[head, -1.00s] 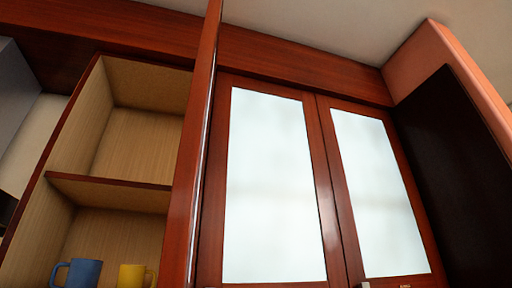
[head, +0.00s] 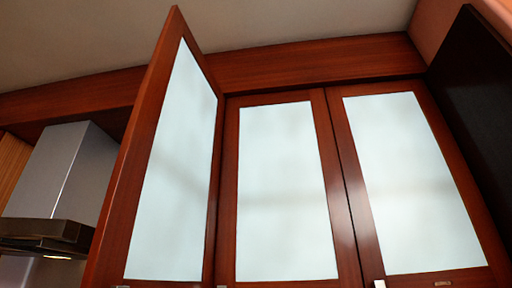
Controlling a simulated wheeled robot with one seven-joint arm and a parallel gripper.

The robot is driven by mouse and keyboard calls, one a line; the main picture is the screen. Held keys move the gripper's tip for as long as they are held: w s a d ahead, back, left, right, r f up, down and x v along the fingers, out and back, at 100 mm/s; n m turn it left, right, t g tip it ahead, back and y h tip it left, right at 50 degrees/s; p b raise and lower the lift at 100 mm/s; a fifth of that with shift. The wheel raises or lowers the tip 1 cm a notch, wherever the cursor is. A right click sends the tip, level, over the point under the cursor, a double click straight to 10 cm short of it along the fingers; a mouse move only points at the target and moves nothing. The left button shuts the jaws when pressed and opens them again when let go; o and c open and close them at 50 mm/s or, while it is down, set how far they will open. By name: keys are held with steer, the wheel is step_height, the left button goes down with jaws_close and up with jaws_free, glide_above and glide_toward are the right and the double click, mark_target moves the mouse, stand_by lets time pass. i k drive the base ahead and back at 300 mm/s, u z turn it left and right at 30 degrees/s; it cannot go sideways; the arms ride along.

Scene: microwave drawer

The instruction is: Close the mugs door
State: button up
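The open cabinet door (head: 176,165), with a red-brown wood frame and a frosted glass panel, stands swung out at the left of the head view. Its hinge side meets the cabinet near the middle, and a small handle (head: 122,287) just shows at its bottom edge. The door hides the cabinet's inside, so no mugs show now. My gripper is not in view.
Two shut frosted-glass doors (head: 285,190) and (head: 410,185) fill the middle and right. A steel range hood (head: 65,175) hangs at the left behind the open door. A dark panel (head: 475,110) stands at the far right.

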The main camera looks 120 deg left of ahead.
mark_target(156, 228)
steer(key=u, duration=0.05)
steer(key=i, duration=1.7)
steer(key=u, duration=4.65)
steer(key=i, duration=1.05)
